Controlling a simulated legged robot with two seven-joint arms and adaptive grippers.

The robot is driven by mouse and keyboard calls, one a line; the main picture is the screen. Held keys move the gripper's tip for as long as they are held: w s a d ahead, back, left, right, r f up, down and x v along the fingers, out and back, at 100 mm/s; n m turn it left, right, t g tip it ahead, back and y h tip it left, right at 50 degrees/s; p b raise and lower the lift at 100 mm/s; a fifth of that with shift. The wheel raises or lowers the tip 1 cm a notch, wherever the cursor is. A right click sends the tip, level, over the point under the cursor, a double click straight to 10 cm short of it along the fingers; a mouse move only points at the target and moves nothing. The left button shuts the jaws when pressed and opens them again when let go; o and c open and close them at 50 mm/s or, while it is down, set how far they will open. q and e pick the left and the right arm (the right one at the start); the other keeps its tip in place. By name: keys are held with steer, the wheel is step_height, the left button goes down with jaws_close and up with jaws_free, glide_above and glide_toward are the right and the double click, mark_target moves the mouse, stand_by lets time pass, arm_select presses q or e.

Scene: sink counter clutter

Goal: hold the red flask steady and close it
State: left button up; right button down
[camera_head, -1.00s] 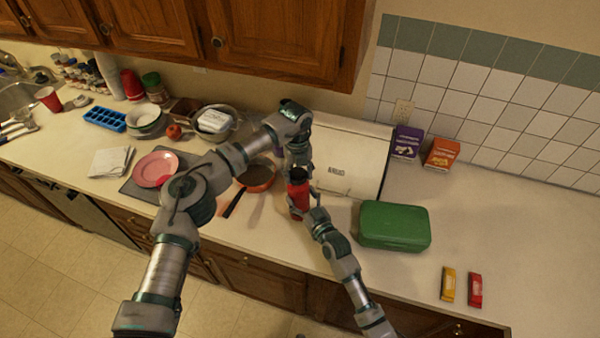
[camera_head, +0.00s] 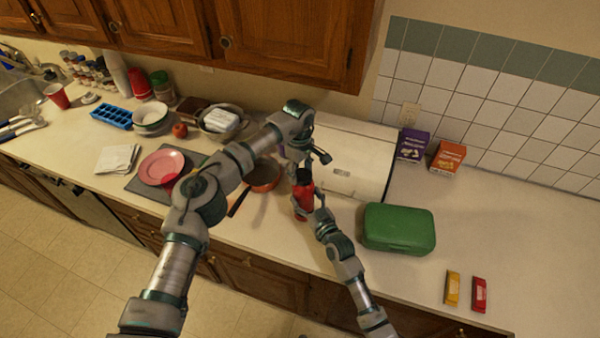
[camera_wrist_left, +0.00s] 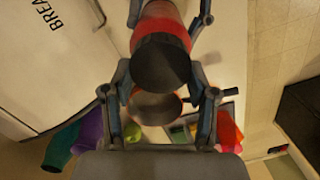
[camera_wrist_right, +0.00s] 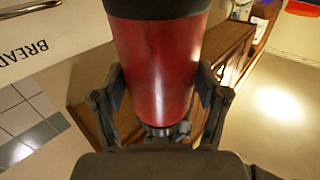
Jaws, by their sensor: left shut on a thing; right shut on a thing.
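The red flask (camera_head: 304,202) stands upright at the front of the counter, in the middle of the head view. Its dark lid (camera_wrist_left: 162,65) sits on top; I cannot tell how tightly it is seated. My left gripper (camera_wrist_left: 163,75) comes from above, with its fingers on both sides of the lid, shut on it. My right gripper (camera_wrist_right: 160,100) is shut around the red body, which also fills the middle of the right wrist view (camera_wrist_right: 158,65). In the head view the left wrist partly hides the flask's top.
A white bread box (camera_head: 350,150) stands behind the flask and a green box (camera_head: 398,228) to its right. A pan (camera_head: 264,176) and a pink plate (camera_head: 161,167) lie to the left. Yellow (camera_head: 452,289) and red (camera_head: 479,294) packets lie at right. The right counter is mostly clear.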

arm_select(q)
steer(key=shift+w+m, duration=0.15)
steer(key=shift+m, duration=0.55)
arm_select(e)
steer(key=shift+s+a+f, duration=0.15)
steer(key=shift+a, duration=0.05)
arm_select(q)
steer(key=o, duration=1)
steer(key=shift+d, duration=0.1)
steer(key=o, duration=0.4)
arm_select(e)
steer(key=shift+d, duration=0.15)
arm_select(q)
steer(key=r, duration=0.8)
steer(key=w+r, duration=0.1)
steer(key=r, duration=0.3)
arm_select(e)
steer(key=shift+c, duration=1.6)
jaws_free()
arm_select(q)
steer(key=shift+w+f, duration=0.1)
arm_select(e)
steer(key=o, duration=0.3)
steer(key=shift+w+d, duration=0.1)
steer(key=shift+w, duration=0.1)
